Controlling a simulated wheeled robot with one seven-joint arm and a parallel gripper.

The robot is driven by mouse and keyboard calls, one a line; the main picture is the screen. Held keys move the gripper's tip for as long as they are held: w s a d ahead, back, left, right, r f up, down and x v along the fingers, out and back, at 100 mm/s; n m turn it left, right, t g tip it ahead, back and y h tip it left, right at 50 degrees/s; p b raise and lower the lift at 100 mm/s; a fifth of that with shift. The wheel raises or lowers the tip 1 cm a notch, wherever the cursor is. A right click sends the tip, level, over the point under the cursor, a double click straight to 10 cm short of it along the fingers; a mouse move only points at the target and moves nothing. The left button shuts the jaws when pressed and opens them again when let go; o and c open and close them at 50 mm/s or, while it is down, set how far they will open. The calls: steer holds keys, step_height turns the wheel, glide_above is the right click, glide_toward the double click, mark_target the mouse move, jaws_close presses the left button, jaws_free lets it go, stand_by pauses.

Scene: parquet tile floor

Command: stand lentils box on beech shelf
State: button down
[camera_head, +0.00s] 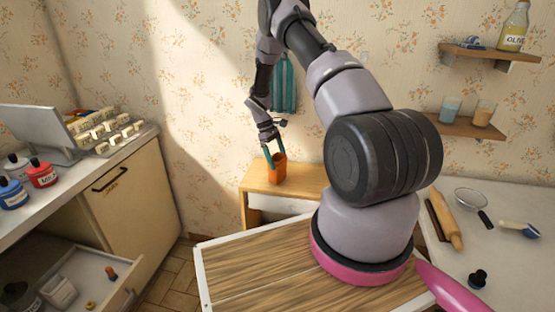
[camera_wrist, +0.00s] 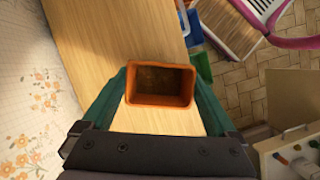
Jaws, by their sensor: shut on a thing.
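The orange box (camera_head: 279,172), which I take for the lentils box, is upright at the beech shelf (camera_head: 310,180), a low light-wood unit against the back wall. My gripper (camera_head: 274,160) comes down from above with its teal fingers shut on the box. In the wrist view, the box (camera_wrist: 160,99) shows its rim and dark inside between the two fingers, above the wooden top (camera_wrist: 110,50). Its base is hidden there, so I cannot tell whether it touches the shelf or hangs just above. No label is readable.
A counter with a rolling pin (camera_head: 445,218) and sieve (camera_head: 470,199) is at right. An open drawer (camera_head: 85,275) juts out at left. A teal cloth (camera_head: 284,85) hangs behind my arm. The shelf top beside the box is clear.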

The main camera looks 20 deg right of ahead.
steer(key=shift+f, duration=0.5)
jaws_free()
steer(key=shift+r, duration=0.15)
steer(key=shift+r, duration=1.35)
steer(key=shift+r, duration=0.15)
steer(key=shift+r, duration=1.85)
